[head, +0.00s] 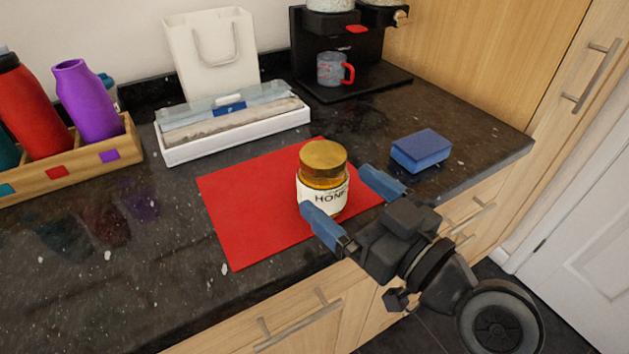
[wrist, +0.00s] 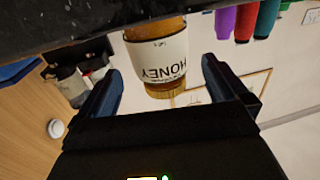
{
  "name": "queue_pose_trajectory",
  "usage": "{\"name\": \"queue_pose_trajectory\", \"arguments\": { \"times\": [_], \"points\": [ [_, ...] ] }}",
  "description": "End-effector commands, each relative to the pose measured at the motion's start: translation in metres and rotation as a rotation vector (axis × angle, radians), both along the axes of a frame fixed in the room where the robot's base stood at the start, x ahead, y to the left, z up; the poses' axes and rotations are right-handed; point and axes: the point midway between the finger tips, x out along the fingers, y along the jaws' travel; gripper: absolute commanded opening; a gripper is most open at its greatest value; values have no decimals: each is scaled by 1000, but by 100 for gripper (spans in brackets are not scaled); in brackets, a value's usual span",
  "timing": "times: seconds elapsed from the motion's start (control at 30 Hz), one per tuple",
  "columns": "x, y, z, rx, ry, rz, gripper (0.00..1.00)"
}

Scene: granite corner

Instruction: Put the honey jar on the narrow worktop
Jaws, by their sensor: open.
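The honey jar (head: 323,180) stands upright on a red mat on the dark granite worktop (head: 90,260). It has a gold lid and a white label reading HONEY. My gripper (head: 336,190) is open at the mat's front right, with its blue fingers spread at either side of the jar's near side. In the wrist view, which is upside down, the jar (wrist: 158,58) appears between and beyond the open fingers (wrist: 162,75). I cannot tell whether either finger touches it. I cannot tell whether this worktop is the narrow one; no other worktop is clearly seen.
The red mat (head: 235,225) lies near the front edge. A blue sponge (head: 420,150) is to the right. Behind are a white tray (head: 235,145), a white bag (head: 212,55) and a coffee machine (head: 345,60) with a mug. A wooden bottle rack (head: 90,155) is at left.

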Motion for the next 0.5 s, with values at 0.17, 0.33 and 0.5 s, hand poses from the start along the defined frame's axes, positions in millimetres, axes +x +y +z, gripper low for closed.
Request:
{"name": "queue_pose_trajectory", "arguments": {
  "times": [0.17, 0.33, 0.5],
  "points": [
    [14, 13, 2, 0, 0, -1, 100],
    [29, 29, 3, 1, 1, 0, 100],
    [44, 43, 2, 1, -1, -2, 100]
  ]
}}
